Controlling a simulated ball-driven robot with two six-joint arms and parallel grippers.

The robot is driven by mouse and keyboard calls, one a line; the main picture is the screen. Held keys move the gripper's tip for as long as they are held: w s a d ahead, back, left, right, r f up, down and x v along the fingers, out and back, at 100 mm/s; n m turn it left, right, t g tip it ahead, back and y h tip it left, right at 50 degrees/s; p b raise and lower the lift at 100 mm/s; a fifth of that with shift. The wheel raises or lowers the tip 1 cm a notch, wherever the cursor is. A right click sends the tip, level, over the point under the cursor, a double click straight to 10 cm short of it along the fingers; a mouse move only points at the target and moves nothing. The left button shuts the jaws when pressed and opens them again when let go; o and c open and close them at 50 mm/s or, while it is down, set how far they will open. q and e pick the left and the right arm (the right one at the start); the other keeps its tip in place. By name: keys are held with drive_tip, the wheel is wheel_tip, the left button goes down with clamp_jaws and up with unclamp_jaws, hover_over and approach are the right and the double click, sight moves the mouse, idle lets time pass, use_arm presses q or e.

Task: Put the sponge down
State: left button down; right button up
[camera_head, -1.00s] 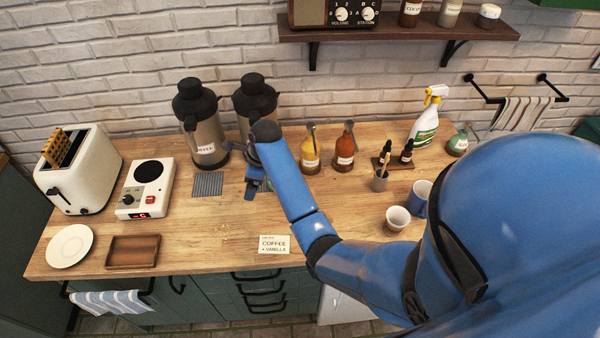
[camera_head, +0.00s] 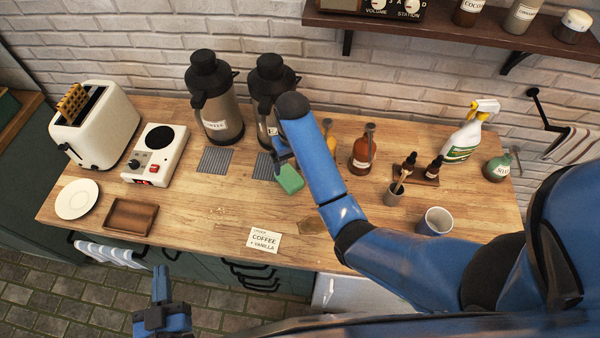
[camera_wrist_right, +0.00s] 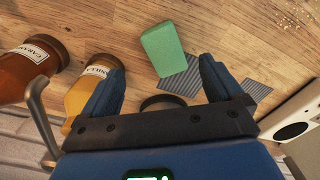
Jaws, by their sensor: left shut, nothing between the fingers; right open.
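The green sponge (camera_head: 289,178) rests on the wooden counter beside the right-hand grey ribbed mat (camera_head: 264,166), in front of the second coffee flask. In the right wrist view the sponge (camera_wrist_right: 163,50) lies just past my fingertips, free of both fingers. My right gripper (camera_wrist_right: 157,80) is open and empty, close to the sponge. In the head view my right arm partly hides this gripper (camera_head: 283,154). My left gripper (camera_head: 160,280) is shut and empty, low in front of the counter's left part.
Two coffee flasks (camera_head: 216,105) stand behind the mats. Syrup bottles (camera_head: 363,152) are right of my right gripper. A coffee sign (camera_head: 264,239), a brown patch (camera_head: 312,227) and crumbs (camera_head: 220,210) lie nearer the front. A blue mug (camera_head: 437,221) stands at right.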

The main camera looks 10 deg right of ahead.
sight(292, 180)
drive_tip(key=f+n+b, duration=0.2)
drive_tip(key=f+b, duration=0.1)
drive_tip(key=shift+s+a+f+n, duration=0.1)
drive_tip(key=shift+s+a+n, duration=0.1)
drive_tip(key=shift+n, duration=0.1)
drive_tip(key=shift+f, duration=0.35)
drive_tip(key=shift+a+f, duration=0.15)
drive_tip(key=shift+f, duration=0.65)
drive_tip(key=shift+w+f+p, duration=0.1)
drive_tip(key=shift+f+p, duration=0.45)
drive_tip(key=f, duration=0.3)
drive_tip(key=shift+w+d+p, duration=0.2)
drive_tip(key=shift+w+p, duration=0.1)
drive_tip(key=shift+p, duration=0.1)
drive_tip(key=shift+f, duration=0.5)
use_arm(q)
drive_tip(key=shift+s+a+f, duration=0.2)
drive_tip(key=shift+a+f, duration=0.2)
drive_tip(key=shift+f, duration=0.1)
